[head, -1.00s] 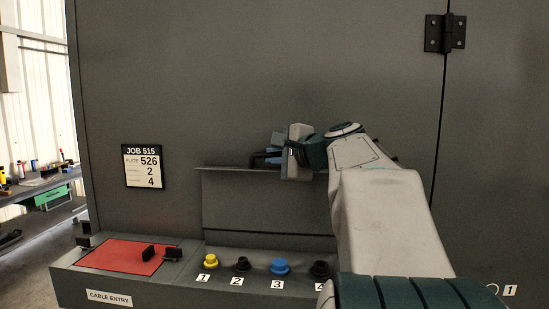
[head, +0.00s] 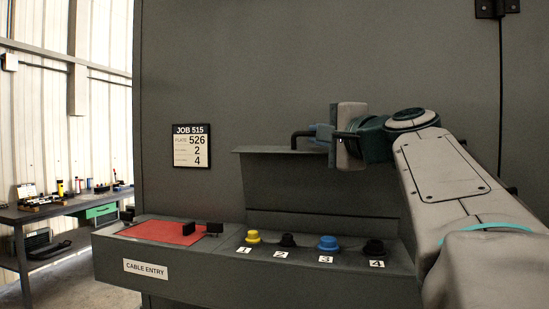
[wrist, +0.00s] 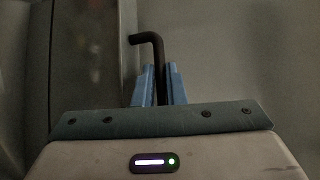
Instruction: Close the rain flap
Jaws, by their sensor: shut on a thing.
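The rain flap (head: 262,151) is a grey panel whose edge juts out as a narrow ledge from the enclosure front in the head view. A black bent handle (head: 299,138) stands on it; the bend also shows in the wrist view (wrist: 158,44). My gripper (head: 321,134) comes in from the right, and its blue fingers are shut on the handle. In the wrist view, the handle's stem runs between the two fingers (wrist: 159,88). The gripper's body hides the flap's right part. I cannot tell the flap's exact angle.
Below the flap, a shelf carries a yellow gland (head: 253,237), a blue gland (head: 327,243) and black ones, numbered 1 to 4. A red panel (head: 165,233) with black knobs lies at left. A job sign (head: 192,146) hangs on the enclosure. A workbench (head: 30,212) stands far left.

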